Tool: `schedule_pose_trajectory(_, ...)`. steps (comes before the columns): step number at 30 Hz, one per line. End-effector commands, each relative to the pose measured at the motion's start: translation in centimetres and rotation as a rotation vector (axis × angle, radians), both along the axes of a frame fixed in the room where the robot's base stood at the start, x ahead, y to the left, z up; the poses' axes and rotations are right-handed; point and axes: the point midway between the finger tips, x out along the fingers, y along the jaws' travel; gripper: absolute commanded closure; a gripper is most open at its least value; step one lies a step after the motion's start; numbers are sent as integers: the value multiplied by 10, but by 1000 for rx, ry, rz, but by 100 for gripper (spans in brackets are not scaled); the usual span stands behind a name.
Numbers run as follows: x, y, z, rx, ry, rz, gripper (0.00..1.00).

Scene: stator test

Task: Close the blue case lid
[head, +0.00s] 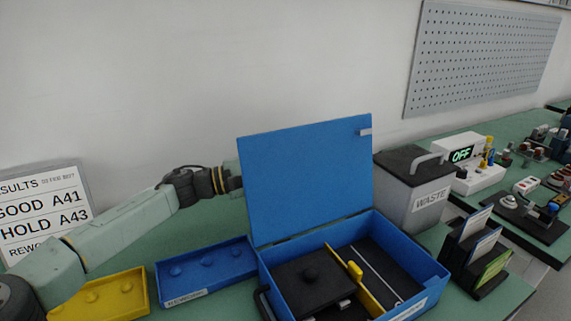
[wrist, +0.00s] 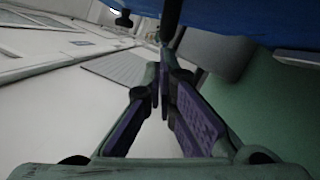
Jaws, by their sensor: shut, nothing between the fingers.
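The blue case (head: 432,271) stands on the green bench with its blue lid (head: 305,178) raised nearly upright at the back. Inside the case are a black block with a knob, a yellow divider and a thin pale rod. My arm comes in from the left and its end passes behind the lid, so my gripper is hidden in the head view. In the wrist view my gripper (wrist: 163,85) has its fingers together with nothing between them. A blue surface (wrist: 240,15), likely the lid, runs along the top of that view, close to the fingers. I cannot tell whether they touch.
A blue tray (head: 205,268) and a yellow tray (head: 120,296) lie left of the case. A grey waste bin (head: 408,193) stands close behind the lid at the right. A black card holder (head: 476,255) stands right of the case. A results sign (head: 42,214) is at the far left.

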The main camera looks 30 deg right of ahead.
Motion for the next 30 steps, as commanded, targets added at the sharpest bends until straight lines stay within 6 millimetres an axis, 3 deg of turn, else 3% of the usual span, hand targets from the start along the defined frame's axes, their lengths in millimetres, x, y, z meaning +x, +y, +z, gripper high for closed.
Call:
schedule_pose_trajectory(23, -11, 1, 9, -1, -2, -2, 100)
schedule_pose_trajectory(30, -25, 1, 16, 1, -4, -3, 100)
